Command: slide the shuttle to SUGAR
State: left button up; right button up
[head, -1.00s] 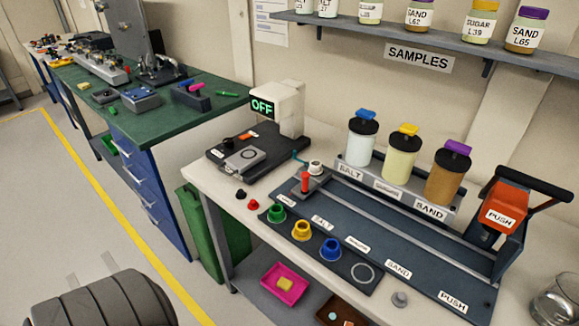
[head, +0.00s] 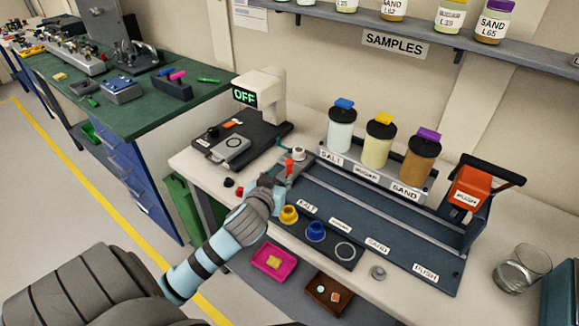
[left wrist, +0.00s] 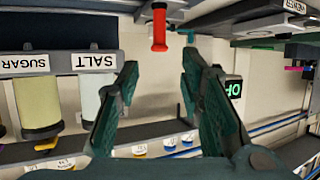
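The shuttle, with its upright red handle (head: 289,166), is at the left end of the dark track (head: 390,255), beyond the SALT label (head: 307,206). The blurry label between SALT and SAND (head: 340,224) is presumably SUGAR. My left gripper (head: 279,182) is just in front of the handle; its fingers are hard to make out there. In the left wrist view, which is upside down, the gripper (left wrist: 160,66) is open, with the red handle (left wrist: 159,28) between and beyond its fingertips, apparently untouched. My right gripper is not in view.
Salt (head: 341,130), sugar (head: 377,145) and sand (head: 420,160) hoppers stand behind the track. An orange PUSH lever (head: 468,188) is at its right end. Yellow (head: 289,214) and blue (head: 315,231) cups sit in front. A glass beaker (head: 522,268) stands at right.

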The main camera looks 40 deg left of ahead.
aim_at(289, 166)
pick_arm(q)
jog(key=b+x, duration=0.2)
jog(key=x, duration=1)
jog(key=shift+d+f, duration=0.15)
jog(key=shift+f, duration=0.05)
grip_shut()
